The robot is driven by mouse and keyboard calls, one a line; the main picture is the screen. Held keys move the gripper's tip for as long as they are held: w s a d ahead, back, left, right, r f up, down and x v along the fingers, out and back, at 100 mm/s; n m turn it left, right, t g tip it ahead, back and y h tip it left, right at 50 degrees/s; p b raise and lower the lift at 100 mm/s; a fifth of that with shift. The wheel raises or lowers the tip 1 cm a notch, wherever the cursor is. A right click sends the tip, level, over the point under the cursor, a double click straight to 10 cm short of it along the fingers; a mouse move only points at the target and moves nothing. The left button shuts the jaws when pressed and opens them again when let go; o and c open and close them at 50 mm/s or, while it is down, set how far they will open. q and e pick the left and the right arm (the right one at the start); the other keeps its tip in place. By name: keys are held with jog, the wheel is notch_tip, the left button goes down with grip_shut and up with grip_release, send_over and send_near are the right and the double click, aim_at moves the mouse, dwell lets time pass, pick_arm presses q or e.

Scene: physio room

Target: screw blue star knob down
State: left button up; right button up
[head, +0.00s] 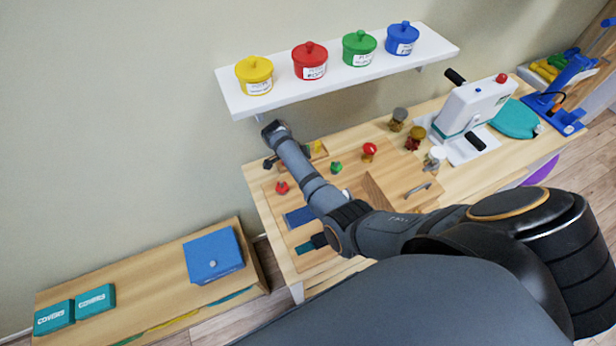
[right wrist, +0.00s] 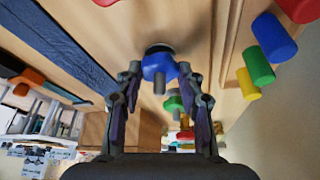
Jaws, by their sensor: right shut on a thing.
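The blue star knob (right wrist: 158,66) shows in the right wrist view, with a grey stud end below its middle. My right gripper (right wrist: 158,75) is shut on it, one finger on each side. In the head view my right arm reaches across the wooden board (head: 265,205), and its gripper (head: 270,162) is at the board's far left, mostly hidden. The blue knob cannot be made out there. A red knob (head: 282,187) and a green knob (head: 336,167) stand on the board; a green knob also shows behind the blue one in the wrist view (right wrist: 174,104). My left gripper is out of view.
A red-topped knob (head: 369,150) and a wooden box with a handle (head: 402,190) are right of my forearm. A white device (head: 475,108) stands farther right. A shelf (head: 300,93) with coloured pots hangs above. Several coloured cylinders (right wrist: 256,62) lie close to the right gripper.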

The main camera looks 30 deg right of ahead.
jog(key=m, duration=0.1)
jog(key=m+g+b, duration=0.1)
jog(key=shift+w+d+r+m, duration=0.15)
jog(key=shift+w+d+m, duration=0.05)
jog(key=shift+w+m, duration=0.2)
jog(key=m+y+b, duration=0.1)
jog(key=m, duration=0.1)
jog(key=shift+m+g, duration=0.3)
jog(key=shift+m, duration=0.1)
jog(key=m+y, duration=0.1)
jog(key=m, duration=0.1)
jog(key=shift+d+r+m+g+b, duration=0.1)
jog(key=shift+m+g+b, duration=0.2)
jog(key=shift+b, duration=0.1)
jog(key=shift+m+y, duration=0.6)
jog(key=shift+m, duration=1)
jog(key=shift+g, duration=0.3)
jog(key=o, duration=1)
jog(key=shift+o, duration=0.9)
jog(key=shift+s, duration=0.1)
